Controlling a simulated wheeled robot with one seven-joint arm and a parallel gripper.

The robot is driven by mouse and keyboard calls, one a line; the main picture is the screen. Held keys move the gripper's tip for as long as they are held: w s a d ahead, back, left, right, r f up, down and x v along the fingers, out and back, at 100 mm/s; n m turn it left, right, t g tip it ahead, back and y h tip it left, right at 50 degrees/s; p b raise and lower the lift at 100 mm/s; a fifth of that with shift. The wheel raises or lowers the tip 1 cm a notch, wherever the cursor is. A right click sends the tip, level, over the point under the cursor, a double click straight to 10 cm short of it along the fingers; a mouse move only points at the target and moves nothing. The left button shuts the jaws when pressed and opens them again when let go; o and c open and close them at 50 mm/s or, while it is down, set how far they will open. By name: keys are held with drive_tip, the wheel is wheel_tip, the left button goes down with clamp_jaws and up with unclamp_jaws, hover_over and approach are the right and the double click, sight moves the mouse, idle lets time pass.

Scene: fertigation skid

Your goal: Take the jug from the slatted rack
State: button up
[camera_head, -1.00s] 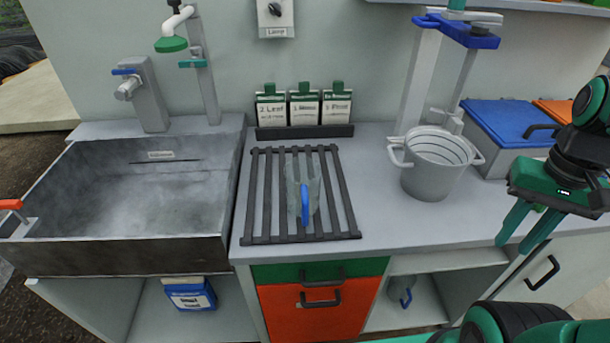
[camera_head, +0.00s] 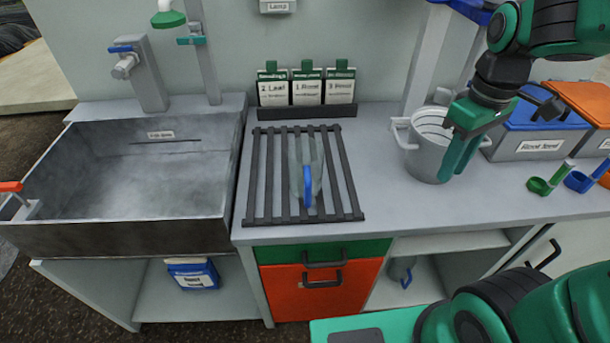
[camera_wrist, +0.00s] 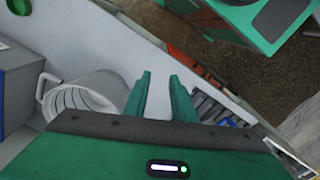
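The jug (camera_head: 318,165) is clear with a blue handle. It stands upright on the dark slatted rack (camera_head: 257,190) on the counter, its handle facing the front. My gripper (camera_head: 452,172) is to the right of the rack, in front of the grey bucket, and its fingers point down. In the wrist view my gripper (camera_wrist: 158,88) shows two green fingers apart with nothing between them.
The grey bucket (camera_head: 425,155) stands close behind my gripper and also shows in the wrist view (camera_wrist: 95,95). A metal sink (camera_head: 130,225) is left of the rack. Label cards (camera_head: 306,88) stand behind it. A blue-lidded bin (camera_head: 535,145) and small scoops (camera_head: 548,182) are at the right.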

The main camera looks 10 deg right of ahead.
drive_tip(key=w+a+n, duration=0.7)
drive_tip(key=a+n, duration=0.2)
drive_tip(key=a, duration=0.2)
drive_tip(key=n, duration=0.9)
hover_over(313, 196)
wheel_tip(313, 196, down, 2)
drive_tip(key=f, duration=0.1)
drive_tip(key=shift+w+d+f, duration=0.1)
drive_tip(key=shift+w+f, duration=0.05)
drive_tip(key=shift+f, duration=4.8)
clamp_jaws()
